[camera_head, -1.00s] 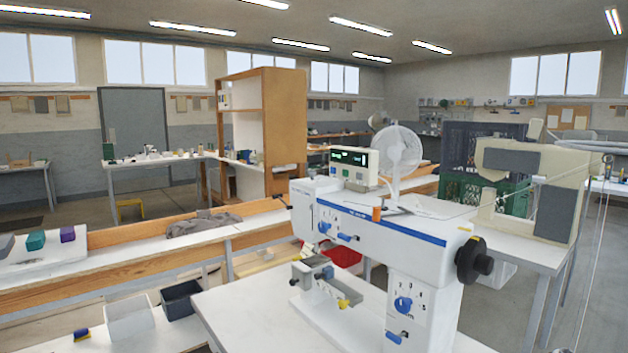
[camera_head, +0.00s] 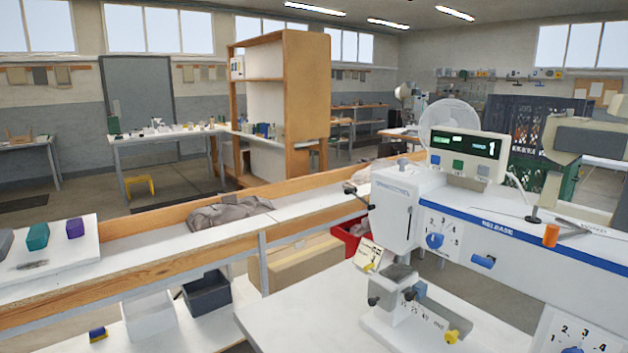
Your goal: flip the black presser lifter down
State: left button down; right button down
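A small dark lever with a dark end (camera_head: 351,188) sticks out to the left from the upper front of the head and appears to be the black presser lifter. It slopes upward toward its free end. Neither of my grippers is in view, and nothing touches the lever.
A white tabletop (camera_head: 300,318) lies under the press with bare space at its left. A long bench with a wooden edge (camera_head: 150,278) runs behind it. A red bin (camera_head: 350,240) and a cardboard box (camera_head: 295,262) sit behind the press. A display box (camera_head: 466,152) sits on top.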

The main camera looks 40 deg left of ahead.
aim_at(353, 191)
jog(key=j, duration=0.5)
jog(key=i+j, duration=0.1)
jog(key=j, duration=0.4)
jog(key=i+j+u, duration=0.1)
jog(key=j, duration=0.9)
jog(key=i+j, duration=0.15)
jog(key=i, duration=0.35)
